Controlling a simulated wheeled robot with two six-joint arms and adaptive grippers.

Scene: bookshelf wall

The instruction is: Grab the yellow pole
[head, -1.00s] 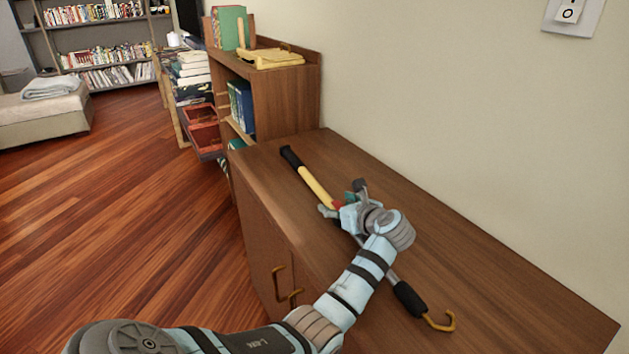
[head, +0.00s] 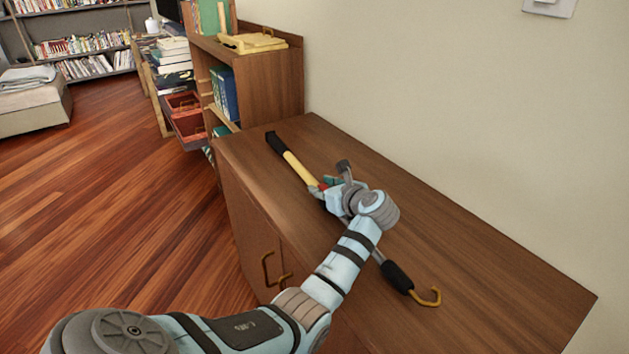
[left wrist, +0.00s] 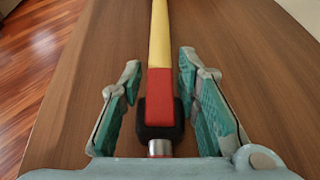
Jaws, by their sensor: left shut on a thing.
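The yellow pole (head: 299,168) lies on the top of a wooden cabinet (head: 480,255). It has a black far end, a yellow shaft, a red band, a grey lower shaft, a black grip and a yellow hook at the near end. My left gripper (head: 329,187) is at the pole's red section and shut on it. In the left wrist view the pole (left wrist: 160,35) runs between the two teal fingers (left wrist: 160,62), with its red and black part between them. The wrist hides part of the pole in the head view. My right gripper is not in view.
A taller bookcase (head: 270,85) with a yellow object (head: 252,43) on top adjoins the cabinet's far end. The wall (head: 430,110) runs along the cabinet's right side. The cabinet top right of the pole is bare, and open wood floor (head: 110,200) lies left.

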